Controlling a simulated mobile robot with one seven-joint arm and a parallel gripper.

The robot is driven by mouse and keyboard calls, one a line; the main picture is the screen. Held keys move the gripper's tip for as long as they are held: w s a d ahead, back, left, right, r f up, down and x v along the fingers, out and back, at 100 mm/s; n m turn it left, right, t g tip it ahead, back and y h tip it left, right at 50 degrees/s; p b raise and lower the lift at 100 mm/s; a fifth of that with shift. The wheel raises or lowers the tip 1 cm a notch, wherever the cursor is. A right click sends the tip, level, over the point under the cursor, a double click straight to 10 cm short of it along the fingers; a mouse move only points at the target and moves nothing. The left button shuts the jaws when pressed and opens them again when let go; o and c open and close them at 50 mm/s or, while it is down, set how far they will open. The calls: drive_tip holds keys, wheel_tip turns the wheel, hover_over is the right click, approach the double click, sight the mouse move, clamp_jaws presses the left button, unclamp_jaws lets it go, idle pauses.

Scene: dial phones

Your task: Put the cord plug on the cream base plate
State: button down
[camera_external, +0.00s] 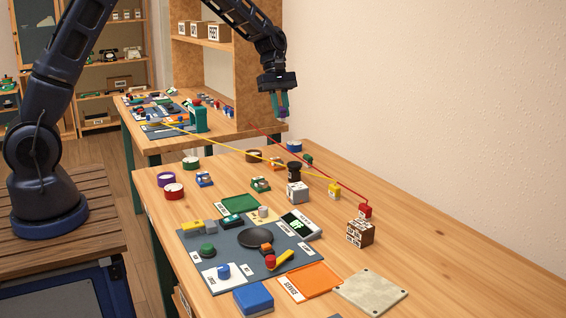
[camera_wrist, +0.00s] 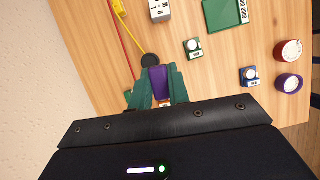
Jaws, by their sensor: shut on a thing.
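My gripper (camera_external: 283,112) is raised in the air above the far end of the near table, fingers pointing down. Its green fingers (camera_wrist: 157,88) are shut on a small purple piece (camera_wrist: 157,80), which also shows in the external view (camera_external: 283,111); whether it is a cord plug I cannot tell. The cream base plate (camera_external: 370,291) lies flat and bare at the near right, far from my gripper. A red plug (camera_external: 365,210) with a red cord sits on a brown block (camera_external: 360,233). A yellow plug (camera_external: 334,190) ends a yellow cord.
A grey mat (camera_external: 215,253) with several phone parts lies left of the plate. An orange tray (camera_external: 311,281) and a blue box (camera_external: 253,298) are near it. A white socket block (camera_external: 297,193) and black cylinder (camera_external: 294,172) stand behind. Cords stretch to the far table (camera_external: 220,142).

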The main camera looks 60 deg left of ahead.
drive_tip(key=w+d, duration=0.2)
drive_tip(key=d, duration=1.3)
drive_tip(key=n, duration=0.1)
hover_over(376, 295)
drive_tip(key=a, duration=0.2)
wheel_tip(376, 295, down, 19)
drive_tip(key=shift+d+r, duration=0.1)
drive_tip(key=c, duration=1.3)
unclamp_jaws()
drive_tip(key=shift+c, duration=0.2)
